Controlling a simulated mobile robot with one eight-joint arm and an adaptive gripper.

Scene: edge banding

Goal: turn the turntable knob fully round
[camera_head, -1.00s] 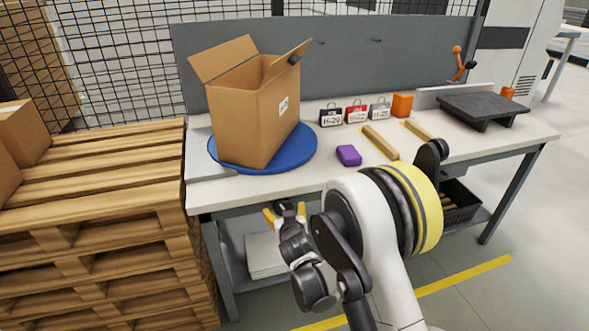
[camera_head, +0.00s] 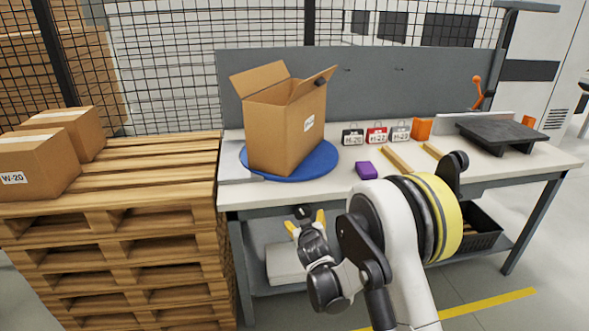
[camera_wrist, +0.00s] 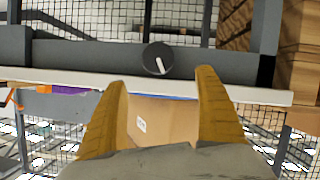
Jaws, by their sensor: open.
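The turntable (camera_head: 322,162) is a blue disc on the left part of the bench, with an open cardboard box (camera_head: 285,125) on it. A dark round knob with a white pointer mark (camera_wrist: 158,58) sits on the grey rail under the bench top in the wrist view, where the scene appears upside down. In the head view the knob (camera_head: 303,212) shows small, close to my yellow fingertips. My gripper (camera_head: 306,222) is open in front of the bench. In the wrist view its fingers (camera_wrist: 160,80) are spread with the knob beyond their tips, lined up between them. No contact is visible.
A stacked pallet (camera_head: 150,185) with cartons stands left of the bench (camera_head: 400,187). On the bench are a purple block (camera_head: 366,170), several labelled items, wooden strips and a black stand (camera_head: 500,133). A black crate (camera_head: 482,230) is below. Floor in front is clear.

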